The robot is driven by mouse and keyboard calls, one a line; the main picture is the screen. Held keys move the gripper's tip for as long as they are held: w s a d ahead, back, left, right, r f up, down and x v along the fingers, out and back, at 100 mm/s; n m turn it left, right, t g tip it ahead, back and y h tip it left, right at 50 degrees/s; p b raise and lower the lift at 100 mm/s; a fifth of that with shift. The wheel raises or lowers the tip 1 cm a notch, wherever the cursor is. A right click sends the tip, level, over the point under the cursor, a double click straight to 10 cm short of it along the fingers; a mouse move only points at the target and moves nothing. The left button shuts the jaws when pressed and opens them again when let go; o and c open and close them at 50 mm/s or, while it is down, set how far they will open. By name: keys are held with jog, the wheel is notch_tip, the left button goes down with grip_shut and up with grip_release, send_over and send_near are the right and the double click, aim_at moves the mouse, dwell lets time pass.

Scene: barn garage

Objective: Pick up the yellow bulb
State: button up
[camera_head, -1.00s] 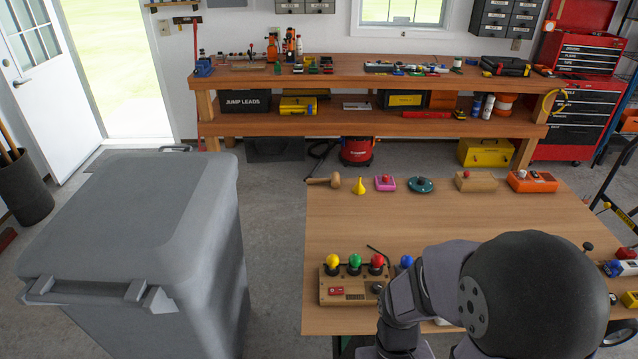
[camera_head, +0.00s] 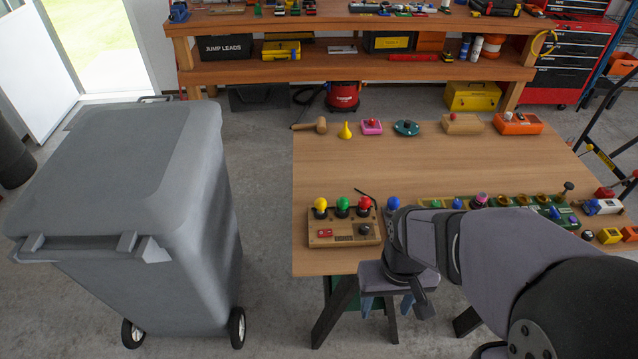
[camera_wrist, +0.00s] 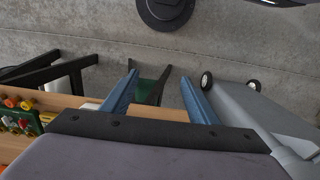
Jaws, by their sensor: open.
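The yellow bulb (camera_head: 320,204) stands upright at the left end of a row on a wooden box (camera_head: 322,241), near the front left corner of the table in the head view. A green bulb (camera_head: 342,204) and a red bulb (camera_head: 365,204) stand beside it on the same box. My gripper (camera_head: 387,308) is open and empty, beyond the table's front edge, to the right of and nearer than the box. Its two blue fingers also show in the wrist view (camera_wrist: 158,77), apart with nothing between them. I cannot make out the yellow bulb in the wrist view.
A green strip (camera_head: 543,208) with several parts lies along the table's right. A grey bin (camera_head: 120,200) stands left of the table (camera_head: 440,160). The table's middle is clear.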

jog(key=w+a+f+t+b, duration=0.1)
jog(key=w+f+b, duration=0.15)
jog(key=w, duration=0.35)
jog(key=w+a+f+t+h+b, duration=0.1)
jog(key=w+b, duration=0.3)
jog(key=w, duration=0.2)
jog(key=w+a+f+t+b, duration=0.1)
jog(key=w+f+b, duration=0.1)
jog(key=w+b, duration=0.3)
jog(key=m+t+b, duration=0.2)
jog(key=t+b, duration=0.1)
jog(key=b, duration=0.5)
send_near(320, 202)
jog(key=x, duration=0.2)
jog(key=shift+p+x, duration=1.4)
jog(key=shift+x, duration=2.45)
jog(key=shift+s, duration=0.1)
jog(key=shift+c, duration=0.6)
jog(key=c, duration=1)
